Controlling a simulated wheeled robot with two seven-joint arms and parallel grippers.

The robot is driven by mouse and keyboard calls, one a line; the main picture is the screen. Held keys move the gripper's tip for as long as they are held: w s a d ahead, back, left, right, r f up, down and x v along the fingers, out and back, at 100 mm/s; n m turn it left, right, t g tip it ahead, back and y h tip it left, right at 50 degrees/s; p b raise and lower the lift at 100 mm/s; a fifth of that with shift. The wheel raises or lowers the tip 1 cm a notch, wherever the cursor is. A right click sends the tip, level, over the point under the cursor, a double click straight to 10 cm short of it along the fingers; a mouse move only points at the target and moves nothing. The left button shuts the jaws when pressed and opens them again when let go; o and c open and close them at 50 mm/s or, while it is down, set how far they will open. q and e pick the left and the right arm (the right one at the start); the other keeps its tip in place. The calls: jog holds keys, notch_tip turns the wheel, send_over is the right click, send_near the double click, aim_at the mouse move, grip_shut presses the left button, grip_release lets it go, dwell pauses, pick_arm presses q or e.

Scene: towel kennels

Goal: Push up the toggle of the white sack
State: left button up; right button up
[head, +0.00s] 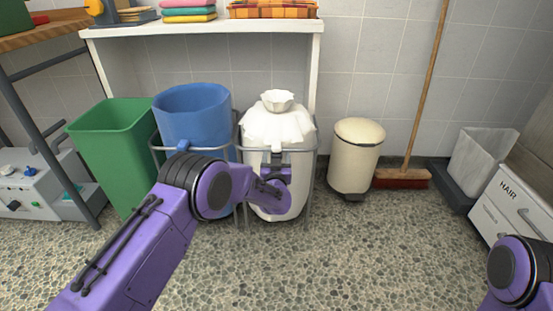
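The white sack (278,126) stands in a wire holder in the middle of the head view. Its neck is gathered, with a flared top (278,99) above draped folds. My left gripper (277,172) is in front of the sack's body, below the folds. A small dark blue-grey piece shows just above the gripper; I cannot tell whether it is the toggle. My wrist hides the fingers, so their opening and any contact are unclear. My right arm shows only at the lower right corner, and its gripper is out of view.
A blue bin (192,113) stands close left of the sack, with a green bin (110,150) beyond it. A cream pedal bin (355,155) and a broom (402,178) are to the right. A white shelf (215,27) with folded towels is above. The front floor is clear.

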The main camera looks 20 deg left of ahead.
pick_arm(q)
jog(key=shift+r, duration=0.1)
jog(key=p+v, duration=0.4)
jog(key=v, duration=0.6)
jog(key=shift+s, duration=0.25)
